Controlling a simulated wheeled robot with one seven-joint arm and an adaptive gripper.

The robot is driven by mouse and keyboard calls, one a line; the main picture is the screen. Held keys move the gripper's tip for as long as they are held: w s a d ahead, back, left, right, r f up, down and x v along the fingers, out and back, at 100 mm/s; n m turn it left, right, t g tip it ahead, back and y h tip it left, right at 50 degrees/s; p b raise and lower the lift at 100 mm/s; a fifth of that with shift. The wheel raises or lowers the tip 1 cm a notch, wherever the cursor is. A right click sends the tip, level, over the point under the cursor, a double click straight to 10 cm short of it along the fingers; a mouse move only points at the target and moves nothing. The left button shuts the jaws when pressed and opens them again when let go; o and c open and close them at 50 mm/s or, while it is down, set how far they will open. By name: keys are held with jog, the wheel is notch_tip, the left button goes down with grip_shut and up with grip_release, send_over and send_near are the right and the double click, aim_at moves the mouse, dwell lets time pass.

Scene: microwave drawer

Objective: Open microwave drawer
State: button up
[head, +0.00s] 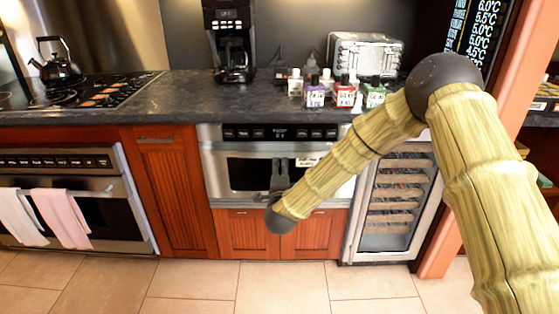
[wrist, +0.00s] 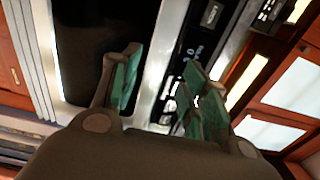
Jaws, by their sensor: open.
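The microwave drawer (head: 236,175) is built in under the counter in the head view, with a steel frame, a dark window and a black control strip (head: 280,133) above. It looks shut. My gripper (head: 279,168) is in front of the window's right-middle part, and my arm covers part of the drawer's right side. In the wrist view, my gripper (wrist: 155,90) has its two green-padded fingers apart with nothing between them. The dark window (wrist: 95,45) lies behind the left finger and the control strip (wrist: 200,50) behind the right finger. I cannot tell whether the fingers touch the front.
Red wood cabinet doors (head: 245,232) are below the microwave. An oven (head: 70,195) with two towels is at the left, and a wine cooler (head: 397,200) is at the right. Several bottles (head: 315,95) and a toaster (head: 365,55) stand on the counter. The tiled floor (head: 280,285) in front is clear.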

aim_at(280, 155)
jog(key=w, duration=1)
jog(key=shift+w, duration=0.2)
jog(key=shift+c, duration=0.2)
jog(key=shift+a, duration=0.1)
grip_shut()
